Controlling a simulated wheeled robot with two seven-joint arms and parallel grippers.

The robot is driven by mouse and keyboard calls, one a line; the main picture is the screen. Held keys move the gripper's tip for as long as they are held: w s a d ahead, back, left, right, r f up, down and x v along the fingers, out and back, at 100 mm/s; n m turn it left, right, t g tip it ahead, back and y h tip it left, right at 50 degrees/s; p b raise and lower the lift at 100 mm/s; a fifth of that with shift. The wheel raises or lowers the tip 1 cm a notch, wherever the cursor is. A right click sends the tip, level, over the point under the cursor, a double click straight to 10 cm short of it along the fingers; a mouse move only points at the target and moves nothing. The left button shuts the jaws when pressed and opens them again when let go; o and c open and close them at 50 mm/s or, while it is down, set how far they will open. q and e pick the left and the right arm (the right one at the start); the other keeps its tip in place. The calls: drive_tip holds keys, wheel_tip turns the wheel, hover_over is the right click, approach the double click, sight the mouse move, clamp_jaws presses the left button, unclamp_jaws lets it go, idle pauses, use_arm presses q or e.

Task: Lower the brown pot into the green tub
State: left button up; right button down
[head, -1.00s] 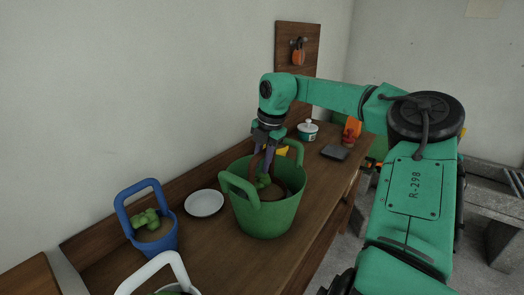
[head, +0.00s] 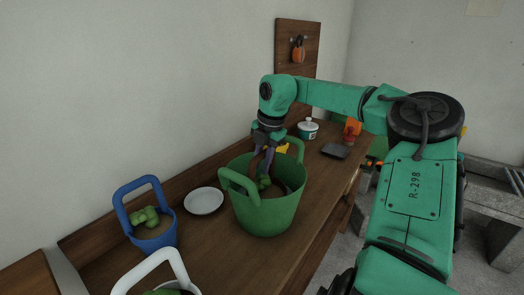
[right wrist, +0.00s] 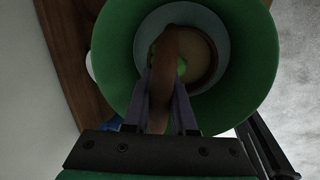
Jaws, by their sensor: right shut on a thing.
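The green tub (head: 265,216) stands upright on the wooden bench, its two handles raised. The brown pot (head: 276,190) is inside the tub's opening, with brown soil and a green plant; the tub wall hides its lower part. My right gripper (head: 262,160) points down over the tub and is shut on the pot's arched brown handle. In the right wrist view the handle runs between the fingers (right wrist: 163,88), and the pot (right wrist: 213,70) lies within the round tub rim (right wrist: 113,62). I cannot tell whether the pot touches the tub floor. My left gripper is out of view.
A white plate (head: 204,201) lies left of the tub. A blue bucket (head: 153,235) and a white-handled bucket (head: 160,262) stand nearer. Behind are a lidded white pot (head: 308,130) and a dark flat block (head: 335,151). A wall rises along the bench's left.

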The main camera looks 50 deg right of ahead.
sight(270, 185)
drive_tip(key=shift+r, duration=0.1)
drive_tip(key=c, duration=0.7)
unclamp_jaws()
drive_tip(key=shift+o, duration=0.2)
drive_tip(key=shift+a, duration=0.1)
wheel_tip(270, 185, up, 14)
drive_tip(key=s, duration=0.3)
drive_tip(key=shift+r, duration=0.15)
